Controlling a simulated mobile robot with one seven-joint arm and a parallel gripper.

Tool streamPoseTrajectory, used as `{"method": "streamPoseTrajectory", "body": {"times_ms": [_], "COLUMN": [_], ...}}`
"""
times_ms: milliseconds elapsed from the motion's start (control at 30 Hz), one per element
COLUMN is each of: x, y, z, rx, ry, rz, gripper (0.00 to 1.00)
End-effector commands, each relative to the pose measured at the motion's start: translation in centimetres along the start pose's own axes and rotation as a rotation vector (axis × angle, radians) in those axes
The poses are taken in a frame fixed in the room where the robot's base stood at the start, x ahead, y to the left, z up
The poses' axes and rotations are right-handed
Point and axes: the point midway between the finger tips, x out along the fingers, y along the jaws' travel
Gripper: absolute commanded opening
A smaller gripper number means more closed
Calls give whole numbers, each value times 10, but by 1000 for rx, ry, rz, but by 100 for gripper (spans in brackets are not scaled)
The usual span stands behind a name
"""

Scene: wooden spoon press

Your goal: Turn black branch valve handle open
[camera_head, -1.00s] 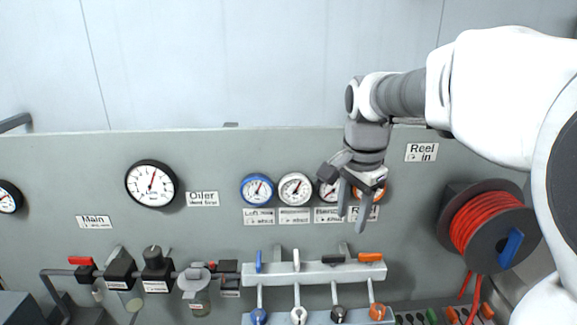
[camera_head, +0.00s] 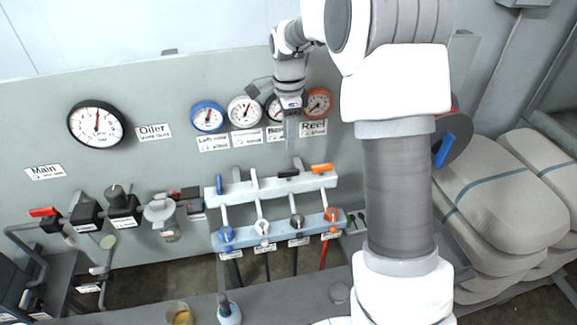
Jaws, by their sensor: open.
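The black branch valve handle (camera_head: 288,173) is a short dark lever lying sideways on the pale manifold bar (camera_head: 262,189), between a white handle (camera_head: 255,180) and an orange one (camera_head: 321,168). My gripper (camera_head: 291,143) is open and empty, pointing down in front of the gauge panel. In the picture its fingertips are just above the black handle, with a small gap between them. The fingers overlap nearly edge-on. I cannot tell their exact depth from the handle. A blue handle (camera_head: 219,184) stands at the left end.
Gauges line the panel above, including a blue-rimmed gauge (camera_head: 208,117) and an orange-rimmed gauge (camera_head: 318,102). A lower bar with coloured fittings (camera_head: 228,235) sits below. My arm covers the right middle.

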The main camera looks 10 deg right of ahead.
Motion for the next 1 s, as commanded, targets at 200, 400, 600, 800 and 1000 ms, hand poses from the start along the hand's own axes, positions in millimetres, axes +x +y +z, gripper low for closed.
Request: {"method": "streamPoseTrajectory", "body": {"times_ms": [200, 400, 600, 800, 1000], "x": [49, 86, 107, 112, 112], "y": [1, 1, 0, 0, 0], "z": [0, 0, 0, 0, 0], "rx": [-2, -1, -1, -2, -2], "ry": [0, 0, 1, 1, 1], "rz": [6, 4, 1, -1, -1], "gripper": [46, 46, 46, 46, 39]}}
